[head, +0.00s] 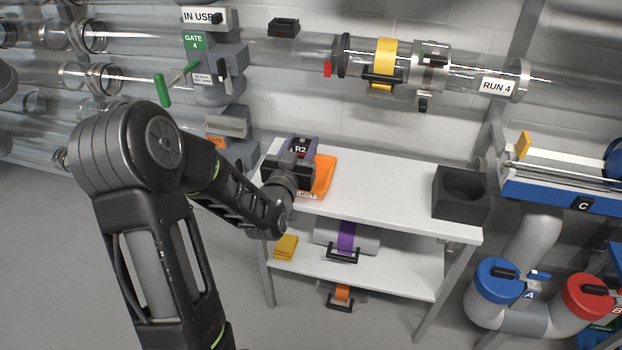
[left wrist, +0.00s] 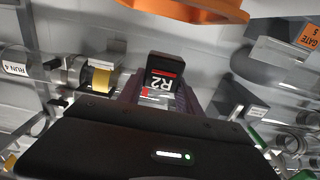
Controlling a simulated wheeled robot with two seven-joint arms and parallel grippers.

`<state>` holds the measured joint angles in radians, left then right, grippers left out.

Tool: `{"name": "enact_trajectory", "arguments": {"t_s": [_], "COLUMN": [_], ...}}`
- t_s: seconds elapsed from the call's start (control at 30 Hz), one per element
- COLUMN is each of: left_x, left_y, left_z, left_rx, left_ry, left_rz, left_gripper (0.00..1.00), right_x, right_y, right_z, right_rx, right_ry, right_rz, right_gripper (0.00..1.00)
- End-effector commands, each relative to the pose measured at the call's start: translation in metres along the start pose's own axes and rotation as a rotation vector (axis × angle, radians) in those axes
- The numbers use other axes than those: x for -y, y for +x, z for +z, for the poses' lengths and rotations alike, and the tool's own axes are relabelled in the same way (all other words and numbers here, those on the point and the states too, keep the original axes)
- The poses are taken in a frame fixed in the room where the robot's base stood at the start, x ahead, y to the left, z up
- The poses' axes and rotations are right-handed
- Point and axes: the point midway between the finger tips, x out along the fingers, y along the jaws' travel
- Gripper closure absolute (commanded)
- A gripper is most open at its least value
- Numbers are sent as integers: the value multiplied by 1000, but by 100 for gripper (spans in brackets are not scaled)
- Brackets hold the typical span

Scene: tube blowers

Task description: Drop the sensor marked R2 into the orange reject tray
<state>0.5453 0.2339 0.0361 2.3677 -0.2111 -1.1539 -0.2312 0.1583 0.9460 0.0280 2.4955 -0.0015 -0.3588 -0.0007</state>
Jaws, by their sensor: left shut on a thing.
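The sensor marked R2 (head: 301,147) is a dark block with a white R2 label. My left gripper (head: 299,156) is shut on it and holds it over the orange reject tray (head: 322,178) at the left end of the white table. In the left wrist view the sensor (left wrist: 162,80) sits between the purple-grey fingers of the left gripper (left wrist: 160,95), and the orange tray's edge (left wrist: 190,10) shows at the top. The gripper and arm hide part of the tray. The gap between sensor and tray is hard to judge. My right gripper is not in view.
A black holder with a round hole (head: 461,193) stands at the right end of the white table (head: 390,190). Yellow blocks (head: 286,247) and a purple-banded cylinder (head: 346,238) lie on the lower shelf. Clear tubes run along the wall behind. The table's middle is clear.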

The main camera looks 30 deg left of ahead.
Motion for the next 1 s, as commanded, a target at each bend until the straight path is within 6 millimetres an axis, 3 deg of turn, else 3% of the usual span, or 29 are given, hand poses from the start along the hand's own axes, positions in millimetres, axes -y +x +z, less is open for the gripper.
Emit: {"name": "enact_trajectory", "arguments": {"t_s": [0.5, 0.9, 0.93, 1.0], "left_x": [0, 0, 0, 0], "left_y": [0, 0, 0, 0], "left_z": [53, 57, 57, 57], "left_rx": [1, -1, -1, -1], "left_ry": [-1, 0, 0, 0], "left_rz": [0, 1, 0, 0], "left_gripper": [100, 100, 58, 52], "right_x": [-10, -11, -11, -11], "right_y": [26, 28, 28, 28], "right_z": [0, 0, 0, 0], "right_rx": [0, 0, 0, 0], "right_ry": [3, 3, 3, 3], "right_rz": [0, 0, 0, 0], "right_gripper": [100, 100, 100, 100]}}
